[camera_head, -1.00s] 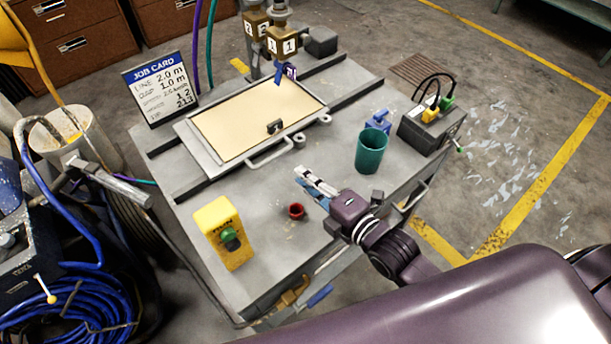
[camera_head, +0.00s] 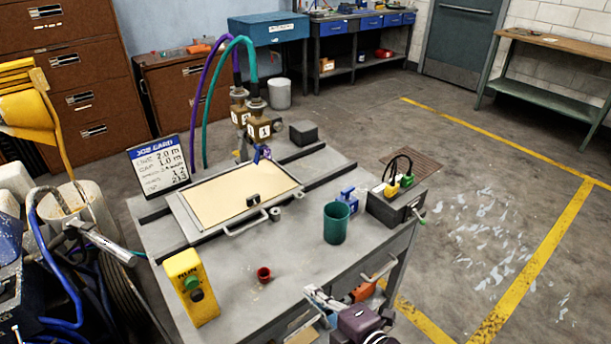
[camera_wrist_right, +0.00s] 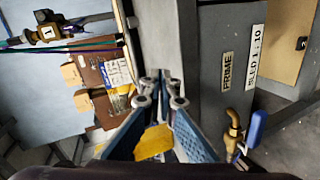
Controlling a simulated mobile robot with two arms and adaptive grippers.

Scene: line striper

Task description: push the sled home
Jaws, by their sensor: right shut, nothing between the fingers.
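The sled (camera_head: 183,213) is a grey framed tray carrying a tan sheet (camera_head: 235,195), with a looped handle (camera_head: 247,226) on its near side. It lies between two dark rails on the grey table, below two brass spray heads (camera_head: 258,128). My right gripper (camera_head: 314,292) is by the table's near right edge, well apart from the sled. In the wrist view its fingers (camera_wrist_right: 160,88) are shut with nothing held, beside the table's side with PRIME and SLED labels (camera_wrist_right: 256,45).
A blue-handled brass valve (camera_wrist_right: 235,130) is near the gripper. Floor to the right is open.

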